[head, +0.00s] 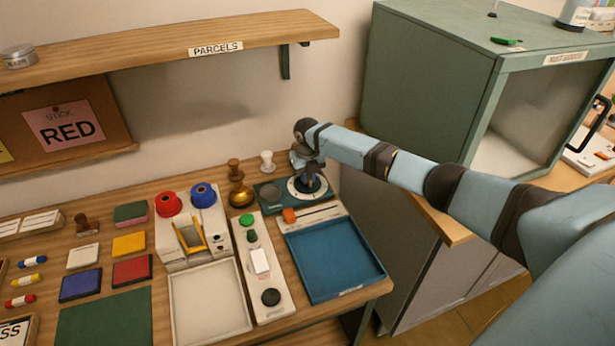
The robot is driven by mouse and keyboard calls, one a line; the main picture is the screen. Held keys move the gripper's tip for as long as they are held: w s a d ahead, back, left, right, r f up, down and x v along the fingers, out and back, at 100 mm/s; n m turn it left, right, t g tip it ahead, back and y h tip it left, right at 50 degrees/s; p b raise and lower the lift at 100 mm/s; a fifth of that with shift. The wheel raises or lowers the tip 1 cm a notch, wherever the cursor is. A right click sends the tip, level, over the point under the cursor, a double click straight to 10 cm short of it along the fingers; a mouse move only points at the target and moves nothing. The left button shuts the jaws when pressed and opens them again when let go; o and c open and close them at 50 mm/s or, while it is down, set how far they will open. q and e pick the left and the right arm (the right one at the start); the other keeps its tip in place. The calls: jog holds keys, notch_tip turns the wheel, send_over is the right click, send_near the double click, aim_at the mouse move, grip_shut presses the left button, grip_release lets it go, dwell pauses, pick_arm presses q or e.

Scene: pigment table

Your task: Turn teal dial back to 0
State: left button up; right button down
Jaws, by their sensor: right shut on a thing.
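The teal dial (311,187) sits in a round white scale (296,192) on a dark green base plate (266,188) at the back right of the table. My right gripper (307,177) reaches down onto the dial from above and is shut on its knob. The gripper and wrist cover part of the dial, and its pointer and the marks on the scale are too small to read. My left gripper is not in view.
A brass weight-like piece (241,196) and a white knobbed piece (267,161) stand left of and behind the dial. A blue tray (333,258) lies in front. A white panel with buttons (262,275) is front left. A green cabinet (425,85) stands behind my right arm.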

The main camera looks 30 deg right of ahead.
jog(key=c, duration=1.1)
grip_release()
jog(key=shift+c, duration=0.2)
notch_tip(320, 180, up, 14)
jog(key=shift+f, duration=0.1)
